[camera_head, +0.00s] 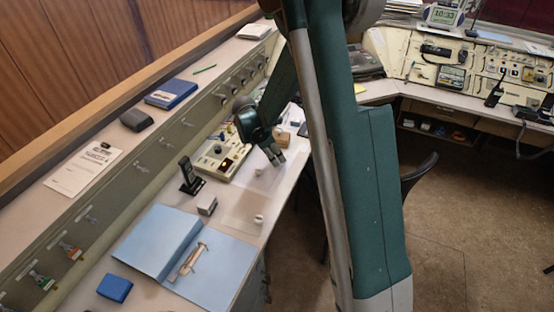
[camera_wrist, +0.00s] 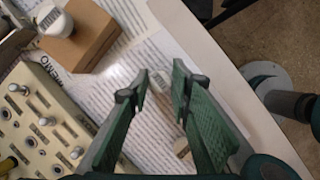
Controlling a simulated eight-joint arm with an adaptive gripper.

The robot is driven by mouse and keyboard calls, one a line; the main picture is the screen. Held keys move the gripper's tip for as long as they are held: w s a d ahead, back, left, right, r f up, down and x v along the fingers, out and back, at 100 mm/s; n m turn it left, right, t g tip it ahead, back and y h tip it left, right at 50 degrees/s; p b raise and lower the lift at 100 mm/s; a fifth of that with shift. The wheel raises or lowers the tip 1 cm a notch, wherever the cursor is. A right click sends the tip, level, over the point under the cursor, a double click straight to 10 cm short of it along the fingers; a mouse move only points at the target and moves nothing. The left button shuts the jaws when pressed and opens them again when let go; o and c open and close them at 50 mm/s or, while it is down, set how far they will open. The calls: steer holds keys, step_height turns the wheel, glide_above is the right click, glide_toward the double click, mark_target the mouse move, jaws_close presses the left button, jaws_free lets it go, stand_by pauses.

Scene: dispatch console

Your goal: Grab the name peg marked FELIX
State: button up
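No marking that reads FELIX is legible in either view, so I cannot tell which piece is that name peg. In the head view, my gripper (camera_head: 277,158) points down over the papers beside the cream switch panel. In the wrist view, my gripper (camera_wrist: 160,88) has its two fingertips apart, with printed paper and a pale blurred patch showing between them. A small pale round piece (camera_wrist: 182,148) shows lower down between the fingers, partly hidden by one. Two small whitish pieces stand on the desk in the head view, one near my gripper (camera_head: 259,172), one nearer (camera_head: 258,219).
The cream switch panel (camera_head: 220,160) is left of my gripper; its metal levers (camera_wrist: 40,120) stand up. A wooden block (camera_wrist: 85,38) lies beyond. A black handset (camera_head: 189,177), grey box (camera_head: 207,205) and blue binder (camera_head: 160,240) are nearer. The desk edge is at right.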

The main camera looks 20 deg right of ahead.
steer(key=shift+c, duration=1)
steer(key=shift+r, duration=0.15)
step_height(320, 180, up, 10)
steer(key=p, duration=0.2)
